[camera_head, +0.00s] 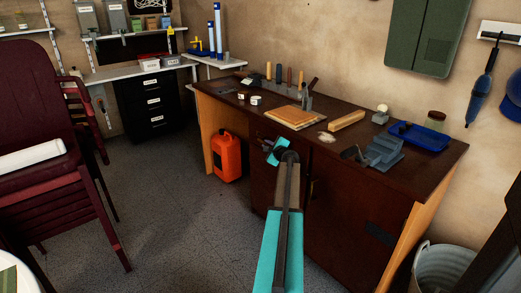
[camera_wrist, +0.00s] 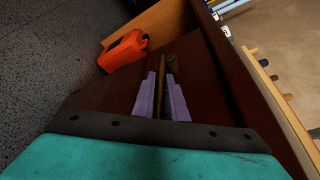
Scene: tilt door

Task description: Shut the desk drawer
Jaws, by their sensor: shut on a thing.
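The dark red-brown desk (camera_head: 345,205) stands against the wall. Its drawer front (camera_wrist: 200,75) lies just beyond my gripper in the wrist view, under the desktop edge. My gripper (camera_head: 275,150) reaches the desk front from the near side. In the wrist view its purple fingers (camera_wrist: 162,85) are closed around a narrow brass-brown bar (camera_wrist: 154,88), which appears to be the drawer's handle. My arm hides much of the drawer in the head view. I cannot tell how far out the drawer is.
An orange canister (camera_head: 228,157) stands on the floor by the desk's left end; it also shows in the wrist view (camera_wrist: 123,52). Tools and a blue tray (camera_head: 420,137) lie on the desktop. Stacked dark red chairs (camera_head: 60,190) stand left. A bucket (camera_head: 437,270) stands right. Floor between is clear.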

